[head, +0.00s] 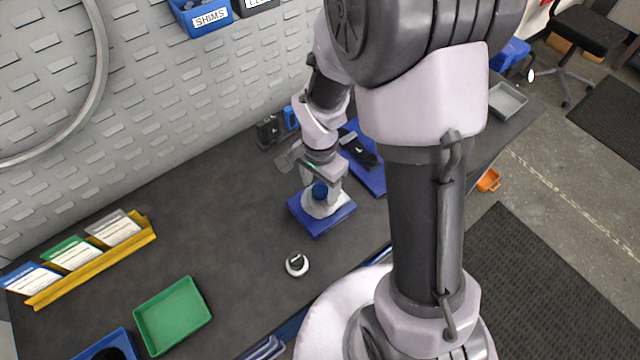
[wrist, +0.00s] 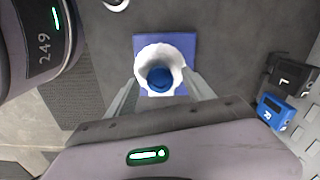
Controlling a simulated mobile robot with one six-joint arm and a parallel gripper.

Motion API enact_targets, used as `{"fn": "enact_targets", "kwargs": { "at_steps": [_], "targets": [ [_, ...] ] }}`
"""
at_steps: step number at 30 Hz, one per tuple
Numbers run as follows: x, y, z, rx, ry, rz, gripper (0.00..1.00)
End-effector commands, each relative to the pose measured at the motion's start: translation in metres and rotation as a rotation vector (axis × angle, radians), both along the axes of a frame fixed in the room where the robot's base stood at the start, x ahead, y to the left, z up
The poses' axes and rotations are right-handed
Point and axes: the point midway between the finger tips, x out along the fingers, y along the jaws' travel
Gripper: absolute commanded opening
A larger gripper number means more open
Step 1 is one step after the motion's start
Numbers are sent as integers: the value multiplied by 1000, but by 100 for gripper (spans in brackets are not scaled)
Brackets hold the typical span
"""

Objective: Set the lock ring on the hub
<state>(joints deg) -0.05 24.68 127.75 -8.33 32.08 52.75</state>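My gripper (head: 321,188) points down over a white round piece (head: 325,209) that stands on a square blue plate (head: 317,223). In the wrist view the white piece (wrist: 144,66) has a scalloped rim around a round blue piece (wrist: 160,80) in its middle. The blue piece (head: 320,190) shows between my fingers in the head view. One finger is on each side, wide apart, close to the white piece's edges. I cannot tell whether they touch it, nor which of the two pieces is the lock ring and which the hub.
A small white round item with a dark centre (head: 297,264) stands on the bench in front of the plate. A green tray (head: 173,316) and a yellow card rack (head: 92,262) are at left. A blue mat with a dark tool (head: 358,150) lies just behind right. Bench between is clear.

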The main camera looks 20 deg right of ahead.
Motion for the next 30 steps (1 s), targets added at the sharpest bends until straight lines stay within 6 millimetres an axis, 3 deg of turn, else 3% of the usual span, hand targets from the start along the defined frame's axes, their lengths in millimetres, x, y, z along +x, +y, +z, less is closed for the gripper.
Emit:
{"fn": "enact_targets", "kwargs": {
  "at_steps": [4, 7, 18, 21, 25, 30],
  "targets": [
    [0, 0, 4, 0, -1, 0, 61],
    [1, 0, 19, -1, -3, 1, 61],
    [1, 0, 130, 1, -5, 0, 61],
    [1, 0, 152, 0, -4, 0, 61],
    [1, 0, 169, 0, -2, 0, 61],
    [0, 0, 175, 0, 0, 0, 61]
  ]
}}
